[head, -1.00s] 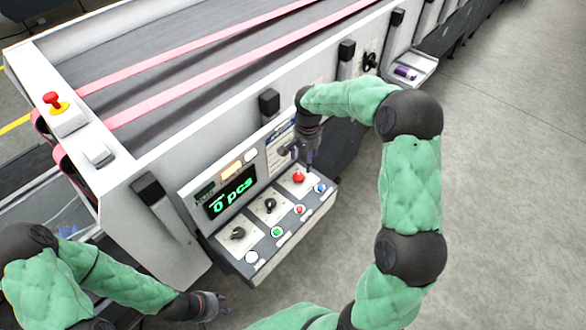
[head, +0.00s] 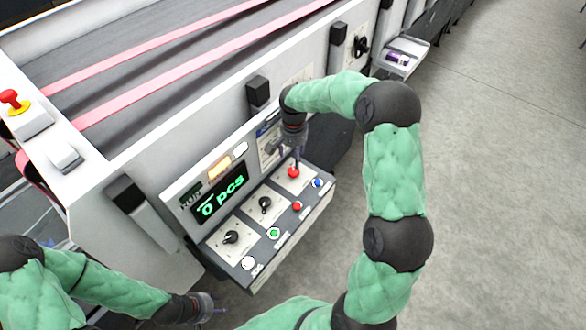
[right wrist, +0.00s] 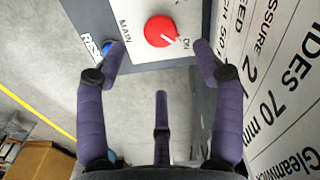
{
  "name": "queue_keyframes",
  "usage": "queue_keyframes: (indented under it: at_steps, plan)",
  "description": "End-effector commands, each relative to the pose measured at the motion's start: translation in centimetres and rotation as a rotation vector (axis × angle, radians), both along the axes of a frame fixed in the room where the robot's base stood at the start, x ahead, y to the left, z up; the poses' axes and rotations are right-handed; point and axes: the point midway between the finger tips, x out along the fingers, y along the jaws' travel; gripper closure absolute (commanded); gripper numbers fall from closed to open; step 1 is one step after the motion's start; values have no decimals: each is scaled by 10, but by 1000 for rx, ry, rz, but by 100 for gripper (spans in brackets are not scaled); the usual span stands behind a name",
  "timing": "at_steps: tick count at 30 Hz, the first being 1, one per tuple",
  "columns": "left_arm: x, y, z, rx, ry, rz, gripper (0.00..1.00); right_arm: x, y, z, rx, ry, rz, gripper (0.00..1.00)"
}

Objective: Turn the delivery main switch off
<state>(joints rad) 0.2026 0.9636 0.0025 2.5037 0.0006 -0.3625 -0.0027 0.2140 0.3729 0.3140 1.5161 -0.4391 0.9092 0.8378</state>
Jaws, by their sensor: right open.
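The main switch is a red round knob (head: 293,172) on the sloped control panel (head: 268,215), at the panel's upper right in the head view. In the right wrist view the red knob (right wrist: 160,31) sits on a white plate marked MAIN and ON, and its white mark points towards ON. My right gripper (head: 294,158) is just above the knob. In the right wrist view its open fingers (right wrist: 160,52) are on either side of the knob, with no visible contact. My left gripper (head: 212,304) is low, in front of the panel, and its opening is unclear.
Two black rotary knobs (head: 231,237) (head: 265,204) and several push buttons share the panel, including a blue one (head: 317,183) close to the red knob. A lit display (head: 220,203) stands behind. A red emergency button (head: 14,101) is at the far left. Floor to the right is clear.

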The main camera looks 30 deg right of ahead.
Motion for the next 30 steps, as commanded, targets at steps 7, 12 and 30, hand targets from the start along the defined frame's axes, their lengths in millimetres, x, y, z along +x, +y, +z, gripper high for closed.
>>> queue_keyframes:
  at_steps: [7,12,30]
  plan:
    - [0,0,2,0,0,0,60,-1,0,-47,1,6,0,32]
    - [0,0,3,0,0,0,60,-1,0,-68,1,3,-1,32]
    - [0,0,3,0,0,0,60,0,0,-80,1,0,-1,66]
